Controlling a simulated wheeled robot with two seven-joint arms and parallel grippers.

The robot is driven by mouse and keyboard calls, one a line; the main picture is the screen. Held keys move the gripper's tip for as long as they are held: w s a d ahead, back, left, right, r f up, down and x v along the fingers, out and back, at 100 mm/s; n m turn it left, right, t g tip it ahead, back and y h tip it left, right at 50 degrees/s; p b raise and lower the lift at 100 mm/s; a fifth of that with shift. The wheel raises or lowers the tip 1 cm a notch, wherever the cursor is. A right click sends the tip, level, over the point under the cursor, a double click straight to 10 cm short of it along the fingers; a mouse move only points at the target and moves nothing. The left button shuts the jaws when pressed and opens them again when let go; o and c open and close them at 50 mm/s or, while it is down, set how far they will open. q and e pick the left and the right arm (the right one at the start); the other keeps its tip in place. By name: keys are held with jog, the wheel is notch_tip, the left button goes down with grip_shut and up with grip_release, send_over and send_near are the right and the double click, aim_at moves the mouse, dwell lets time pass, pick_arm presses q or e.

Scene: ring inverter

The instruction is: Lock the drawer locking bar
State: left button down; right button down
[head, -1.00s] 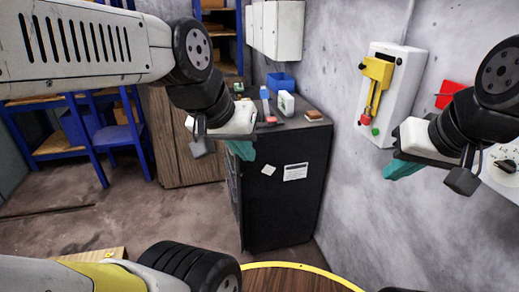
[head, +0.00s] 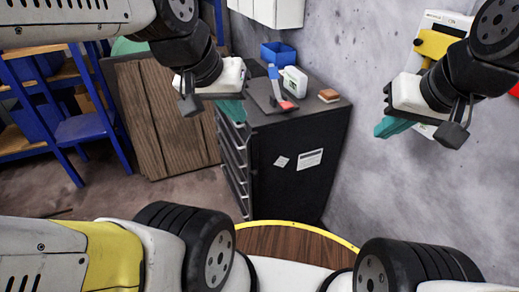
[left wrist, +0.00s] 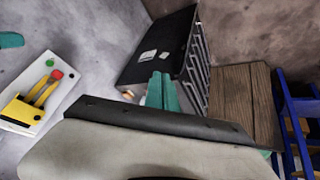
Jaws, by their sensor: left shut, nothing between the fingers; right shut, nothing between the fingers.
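The black drawer cabinet (head: 305,180) stands against the wall, and its drawer fronts (head: 233,158) show on its left side. It also shows in the left wrist view (left wrist: 142,68), with the drawer fronts (left wrist: 197,62) on its right. I cannot make out a separate locking bar on it. My left gripper (head: 232,110) is shut and empty, and overlaps the cabinet's upper left corner in the head view; I cannot tell the gap. Its teal fingers (left wrist: 161,92) are together in the left wrist view. My right gripper (head: 391,127) is shut and empty, in front of the wall.
On the cabinet top are a blue bin (head: 278,53), a white-and-green box (head: 295,80), a red-ended tool (head: 286,104) and a small brown block (head: 329,96). A wooden cabinet (head: 150,120) and blue shelving (head: 80,128) stand left. A yellow-handled wall box (head: 432,44) hangs right.

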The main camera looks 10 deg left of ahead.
pick_arm(q)
jog(key=w+d+f+m+g+y, duration=0.1)
jog(key=w+f+m+g, duration=0.1)
jog(key=w+f+m, duration=0.45)
jog(key=w+f+m+g+y, duration=0.2)
jog(key=w+f, duration=0.2)
jog(key=w, duration=0.6)
jog(key=w+d+f+m+g+y, duration=0.1)
jog(key=w+f+m, duration=0.3)
jog(key=f, duration=0.6)
jog(key=w+d+f+m+g+y, duration=0.1)
jog(key=w+d+f+m+y, duration=0.1)
jog(key=f, duration=0.7)
jog(key=w+d+m, duration=0.1)
jog(key=w+m, duration=0.1)
jog(key=m, duration=0.1)
jog(key=shift+w+d+f+y, duration=0.15)
jog(key=shift+w+f+y, duration=0.1)
jog(key=shift+f+y, duration=0.1)
jog(key=shift+w+a+f, duration=0.1)
jog(key=shift+a+f, duration=1.2)
jog(key=shift+f, duration=0.25)
jog(key=shift+s+a+f, duration=0.1)
jog(key=shift+a+f, duration=1.15)
jog(key=shift+f, duration=0.25)
jog(key=shift+w+a+f, duration=0.1)
jog(key=shift+a+f, duration=1.2)
jog(key=shift+f, duration=0.25)
